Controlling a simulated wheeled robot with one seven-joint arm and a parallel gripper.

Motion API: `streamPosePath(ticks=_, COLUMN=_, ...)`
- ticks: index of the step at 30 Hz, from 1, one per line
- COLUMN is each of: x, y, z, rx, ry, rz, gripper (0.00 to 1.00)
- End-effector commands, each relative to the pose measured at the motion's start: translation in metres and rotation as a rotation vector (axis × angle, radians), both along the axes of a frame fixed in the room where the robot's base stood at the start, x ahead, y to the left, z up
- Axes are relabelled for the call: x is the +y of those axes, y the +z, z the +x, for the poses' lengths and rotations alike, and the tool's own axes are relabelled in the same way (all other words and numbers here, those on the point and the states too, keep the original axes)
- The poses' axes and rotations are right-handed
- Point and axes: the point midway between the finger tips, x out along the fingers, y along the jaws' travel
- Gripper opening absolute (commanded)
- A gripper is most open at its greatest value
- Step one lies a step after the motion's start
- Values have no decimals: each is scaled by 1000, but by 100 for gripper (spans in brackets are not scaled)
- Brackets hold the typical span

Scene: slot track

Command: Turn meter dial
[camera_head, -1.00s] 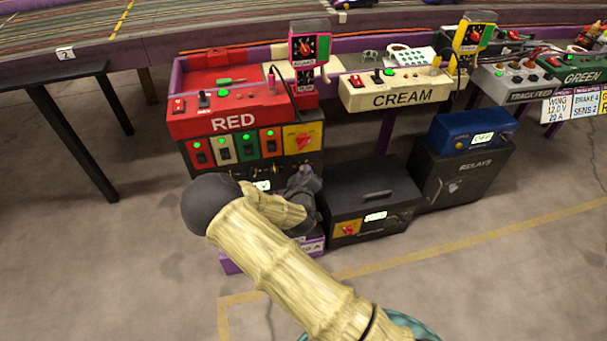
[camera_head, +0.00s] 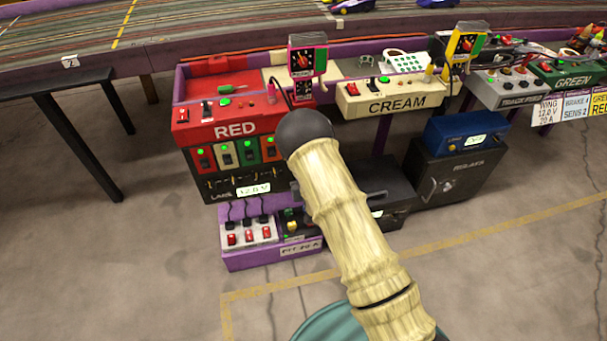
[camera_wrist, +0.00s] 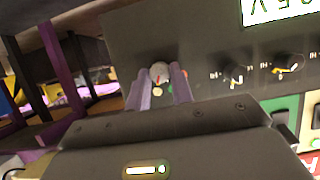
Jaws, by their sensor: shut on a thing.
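In the wrist view, which shows the panel upside down, my gripper (camera_wrist: 164,76) has its two grey fingers on either side of a small round grey dial (camera_wrist: 158,71) with a red mark. The gripper is shut on this dial, which sits on a dark panel (camera_wrist: 195,35). In the head view the display reads about 12.0 V (camera_head: 254,190), low on the red station's black front. My arm hides the gripper and the dial there.
The red station (camera_head: 235,130) has several switches. The cream station (camera_head: 395,103), a blue box (camera_head: 467,135) and a dark cabinet (camera_head: 455,178) stand right. A purple switch box (camera_head: 248,257) sits below. The floor in front is open.

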Motion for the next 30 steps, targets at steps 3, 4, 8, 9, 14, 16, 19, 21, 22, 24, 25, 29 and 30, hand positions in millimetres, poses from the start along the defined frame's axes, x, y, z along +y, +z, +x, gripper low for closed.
streamPosePath(ticks=3, x=-3, y=1, z=1, rx=31, ry=-4, rz=111, gripper=0)
streamPosePath(ticks=4, x=-3, y=1, z=1, rx=39, ry=-4, rz=138, gripper=0)
streamPosePath(ticks=8, x=-4, y=0, z=1, rx=74, ry=-4, rz=256, gripper=0)
streamPosePath(ticks=9, x=-5, y=0, z=1, rx=84, ry=-5, rz=292, gripper=0)
streamPosePath(ticks=14, x=-6, y=-1, z=2, rx=123, ry=-3, rz=437, gripper=0)
streamPosePath(ticks=16, x=-6, y=-1, z=2, rx=140, ry=-2, rz=496, gripper=0)
streamPosePath(ticks=19, x=-6, y=-2, z=2, rx=163, ry=-3, rz=570, gripper=0)
streamPosePath(ticks=21, x=-6, y=-3, z=2, rx=177, ry=-2, rz=616, gripper=0)
streamPosePath(ticks=22, x=-6, y=-3, z=2, rx=182, ry=-2, rz=633, gripper=0)
streamPosePath(ticks=24, x=-6, y=-3, z=2, rx=192, ry=-2, rz=669, gripper=0)
streamPosePath(ticks=25, x=-6, y=-3, z=2, rx=196, ry=-1, rz=682, gripper=0)
streamPosePath(ticks=29, x=-6, y=-3, z=2, rx=209, ry=0, rz=725, gripper=0)
streamPosePath(ticks=30, x=-6, y=-3, z=2, rx=212, ry=1, rz=734, gripper=0)
